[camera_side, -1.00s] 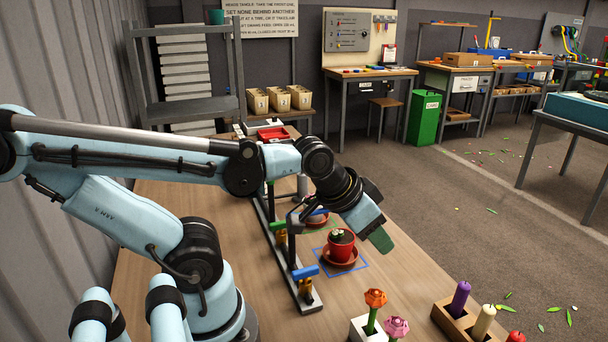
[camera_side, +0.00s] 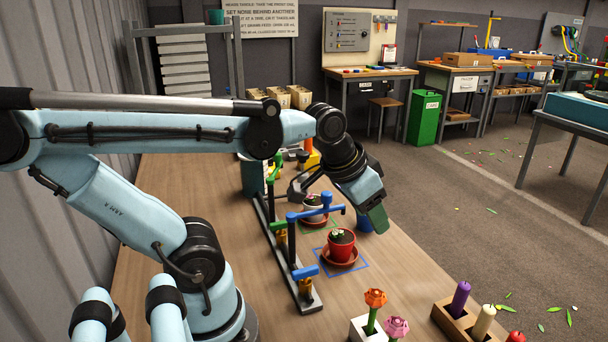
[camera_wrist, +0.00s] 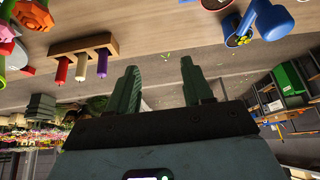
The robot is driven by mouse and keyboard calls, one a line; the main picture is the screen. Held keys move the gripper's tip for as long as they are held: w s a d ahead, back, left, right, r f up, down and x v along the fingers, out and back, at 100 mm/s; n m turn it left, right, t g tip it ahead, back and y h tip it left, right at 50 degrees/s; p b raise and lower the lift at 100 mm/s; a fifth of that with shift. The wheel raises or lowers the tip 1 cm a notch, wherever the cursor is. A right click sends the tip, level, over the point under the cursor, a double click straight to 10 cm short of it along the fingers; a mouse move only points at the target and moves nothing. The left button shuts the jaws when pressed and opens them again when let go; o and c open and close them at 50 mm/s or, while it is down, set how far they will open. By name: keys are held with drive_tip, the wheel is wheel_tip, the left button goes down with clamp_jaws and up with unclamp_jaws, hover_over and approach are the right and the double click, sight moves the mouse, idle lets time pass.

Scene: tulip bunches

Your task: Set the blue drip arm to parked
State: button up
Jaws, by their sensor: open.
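The blue drip arm (camera_side: 312,213) sits on a dark post on the black rail and reaches right, its tip above the gap between the two pots. A blue lever (camera_side: 305,271) sits lower at the near end of the rail, above a brass fitting. A red pot (camera_side: 341,246) with a small plant stands on a saucer inside a blue square. A second pot (camera_side: 314,205) stands behind it by a green square, partly hidden. My gripper (camera_side: 377,218) is right of the drip arm, apart from it. In the wrist view my gripper (camera_wrist: 162,85) is open and empty.
A green drip arm (camera_side: 273,168) stands further back on the rail. A blue container (camera_side: 363,221) is partly behind my gripper. Flowers (camera_side: 375,298) and a wooden candle block (camera_side: 451,321) stand at the near right.

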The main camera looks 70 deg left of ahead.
drive_tip(key=a+r+n+g, duration=0.1)
drive_tip(key=a+r+g, duration=0.2)
drive_tip(key=a+r, duration=0.3)
wheel_tip(320, 180, up, 6)
drive_tip(key=n+g, duration=0.1)
drive_tip(key=g, duration=0.2)
hover_over(327, 193)
drive_tip(key=shift+h, duration=0.3)
wheel_tip(327, 193, down, 12)
drive_tip(key=shift+f, duration=0.1)
clamp_jaws()
